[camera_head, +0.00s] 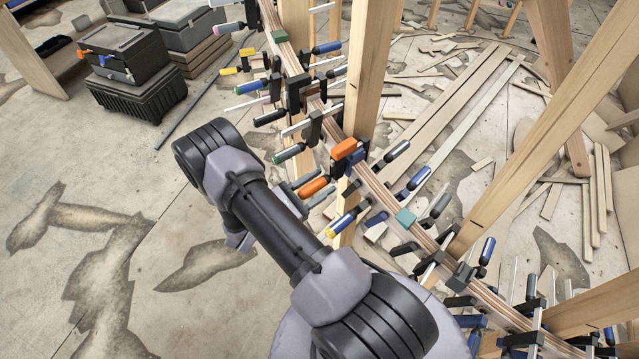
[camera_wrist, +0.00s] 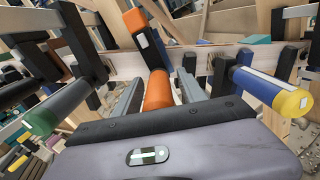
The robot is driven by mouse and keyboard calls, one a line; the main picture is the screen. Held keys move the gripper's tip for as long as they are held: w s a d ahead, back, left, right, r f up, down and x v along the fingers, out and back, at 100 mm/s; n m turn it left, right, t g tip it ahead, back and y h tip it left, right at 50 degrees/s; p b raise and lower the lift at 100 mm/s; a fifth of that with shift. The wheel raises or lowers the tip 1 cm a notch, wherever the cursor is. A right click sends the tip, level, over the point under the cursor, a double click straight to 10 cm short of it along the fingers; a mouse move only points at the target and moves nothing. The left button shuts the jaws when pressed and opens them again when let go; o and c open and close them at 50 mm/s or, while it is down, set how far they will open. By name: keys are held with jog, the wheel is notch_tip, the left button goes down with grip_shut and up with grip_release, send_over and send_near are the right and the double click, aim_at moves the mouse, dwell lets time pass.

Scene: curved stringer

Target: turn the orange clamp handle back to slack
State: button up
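The orange clamp handle (camera_wrist: 158,92) lies between the two fingers of my gripper (camera_wrist: 158,80) in the wrist view. The fingers are apart, with a narrow gap showing on each side of the handle. The clamp's orange jaw (camera_wrist: 135,21) and dark bar stand just beyond, against the curved wooden stringer (camera_wrist: 120,64). In the head view the orange handle (camera_head: 314,187) sticks out to the left, below the orange jaw (camera_head: 344,148) on the stringer (camera_head: 372,185).
Close by are a green-ended clamp handle (camera_wrist: 58,106) on the left and a blue-and-yellow one (camera_wrist: 270,90) on the right. Several clamps line the stringer, with wooden posts (camera_head: 369,70) among them. Open floor (camera_head: 120,210) lies left of my arm.

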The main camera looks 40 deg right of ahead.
jog(key=shift+a, duration=0.15)
jog(key=w+a+p, duration=0.1)
jog(key=a+p, duration=0.1)
jog(key=a, duration=1.5)
jog(key=shift+w+p, duration=0.3)
jog(key=shift+w, duration=0.05)
